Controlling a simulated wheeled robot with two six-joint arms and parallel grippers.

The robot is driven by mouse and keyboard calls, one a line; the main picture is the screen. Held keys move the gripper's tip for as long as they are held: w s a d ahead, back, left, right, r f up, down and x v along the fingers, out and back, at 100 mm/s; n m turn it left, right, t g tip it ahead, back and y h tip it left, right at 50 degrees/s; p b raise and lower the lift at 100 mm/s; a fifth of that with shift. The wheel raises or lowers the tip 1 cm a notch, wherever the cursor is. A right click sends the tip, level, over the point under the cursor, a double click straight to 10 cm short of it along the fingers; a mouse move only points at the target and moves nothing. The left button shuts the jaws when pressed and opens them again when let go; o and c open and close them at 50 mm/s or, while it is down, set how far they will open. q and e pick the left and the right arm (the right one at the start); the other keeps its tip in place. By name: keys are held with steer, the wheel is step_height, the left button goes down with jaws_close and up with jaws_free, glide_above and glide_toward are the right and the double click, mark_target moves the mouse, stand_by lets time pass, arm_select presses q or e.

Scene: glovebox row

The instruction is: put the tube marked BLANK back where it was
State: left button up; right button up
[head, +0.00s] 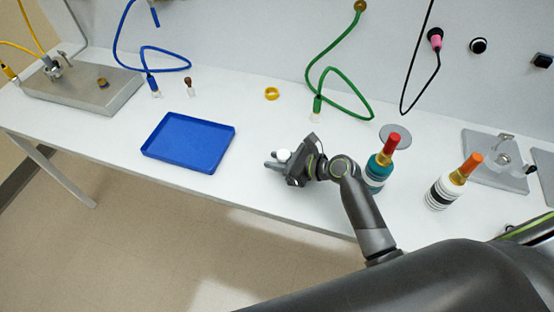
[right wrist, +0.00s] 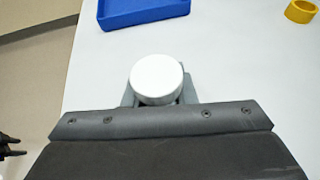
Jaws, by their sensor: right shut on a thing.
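A tube with a round white cap (head: 283,155) is in my right gripper (head: 278,161), between its fingers, over the front part of the white bench. The white cap (right wrist: 157,80) also shows from above in the right wrist view. The fingers hide most of the tube's body, and no BLANK marking can be read. I cannot tell whether its lower end touches the bench. My left gripper is not in the head view; a dark part at the left edge of the right wrist view may be it, too cut off to judge.
A blue tray (head: 188,142), seemingly empty, lies left of the gripper. A yellow ring (head: 272,93) lies behind. A teal bottle with a red top (head: 378,170) stands close right of my wrist, and a striped white bottle (head: 443,193) farther right. The bench's front edge is near.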

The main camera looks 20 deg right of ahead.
steer(key=shift+f, duration=0.1)
steer(key=o, duration=1)
steer(key=shift+c, duration=0.2)
